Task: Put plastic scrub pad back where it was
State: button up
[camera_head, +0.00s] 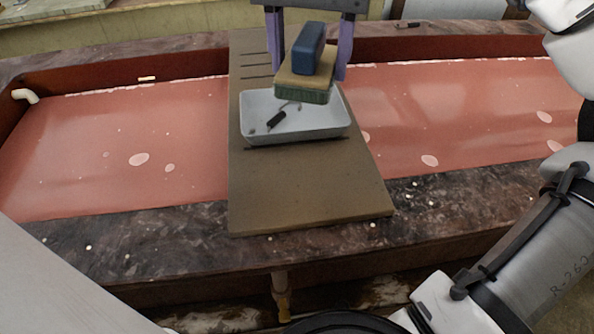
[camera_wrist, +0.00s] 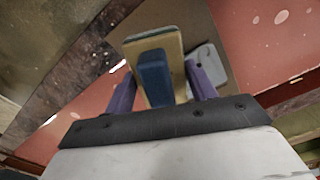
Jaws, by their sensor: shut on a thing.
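The plastic scrub pad (camera_head: 306,76) has a blue block handle, a tan layer and a green underside. It also shows in the wrist view (camera_wrist: 155,72), handle towards the camera. My gripper (camera_head: 308,66), with purple fingers, is shut on the pad, one finger on each side. In the head view the pad covers the back part of a white tray (camera_head: 258,134) and appears to be held above it. The tray lies on a brown board (camera_head: 310,190) and holds a small dark object (camera_head: 276,119). The pad partly hides the tray's inside.
The board lies across a long reddish basin (camera_head: 120,140) with a dark stone-like rim (camera_head: 150,240). A pale spout (camera_head: 25,95) stands at the left end. Narrow slots (camera_head: 255,72) cross the board's far part. Its near part is clear.

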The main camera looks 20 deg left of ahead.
aim_at(306, 180)
notch_tip(306, 180, down, 19)
dwell(0.4)
jog(key=shift+f, duration=0.2)
jog(key=o, duration=1)
jog(key=shift+o, duration=0.2)
jog(key=shift+r, duration=0.1)
notch_tip(306, 180, up, 12)
jog(key=shift+r+b, duration=0.15)
jog(key=shift+b, duration=0.3)
